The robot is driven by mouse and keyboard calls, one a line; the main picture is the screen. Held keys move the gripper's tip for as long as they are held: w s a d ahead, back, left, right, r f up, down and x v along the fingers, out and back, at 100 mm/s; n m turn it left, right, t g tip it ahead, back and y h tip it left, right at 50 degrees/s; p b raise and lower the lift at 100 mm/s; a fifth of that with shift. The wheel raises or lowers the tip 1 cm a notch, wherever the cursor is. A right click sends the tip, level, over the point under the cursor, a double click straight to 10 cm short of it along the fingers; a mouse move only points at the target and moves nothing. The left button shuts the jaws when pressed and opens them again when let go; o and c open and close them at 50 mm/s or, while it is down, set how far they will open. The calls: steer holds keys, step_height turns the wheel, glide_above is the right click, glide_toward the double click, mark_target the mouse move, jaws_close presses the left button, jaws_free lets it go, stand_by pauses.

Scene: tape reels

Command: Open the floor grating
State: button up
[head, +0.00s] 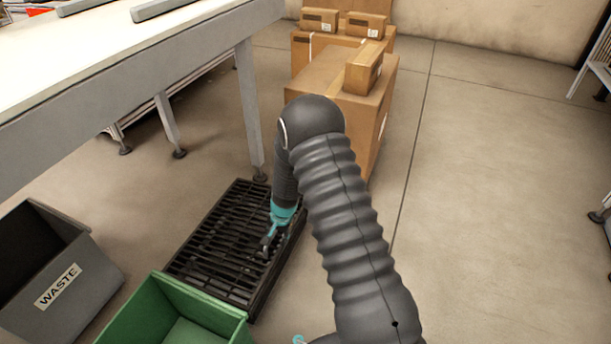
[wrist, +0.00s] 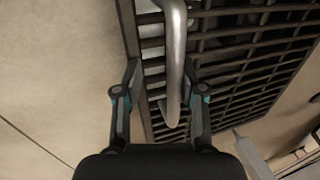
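The floor grating (head: 215,236) is a dark slatted panel in the floor, and it looks flat and closed. In the wrist view its bars (wrist: 245,75) fill the upper right. A bent grey metal handle (wrist: 176,62) stands out from it. My gripper (head: 265,248) is low over the grating's right half. In the wrist view my gripper (wrist: 161,72) is open, its two fingers on either side of the handle. A gap shows on the left of the handle; the right fingertip is close to it, and I cannot tell if they touch.
A green bin (head: 170,312) stands right by the grating's near edge. A grey waste bin (head: 60,272) is to the left. A table leg (head: 250,110) stands at the far edge. Stacked cardboard boxes (head: 330,75) are behind my arm. The floor (head: 500,190) on the right is clear.

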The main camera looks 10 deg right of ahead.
steer(key=s+d+r+n+p, duration=0.1)
steer(key=s+d+r+p, duration=0.1)
steer(key=r, duration=1)
steer(key=s+d+r+n+t+p, duration=0.1)
steer(key=s+r, duration=0.3)
steer(key=r, duration=0.9)
steer(key=s+d+r+n+p, duration=0.1)
steer(key=s+d+r+p, duration=0.2)
steer(key=r, duration=1)
steer(key=shift+s+r+t+p, duration=0.15)
steer(key=shift+s+t+p, duration=0.25)
steer(key=shift+s, duration=0.05)
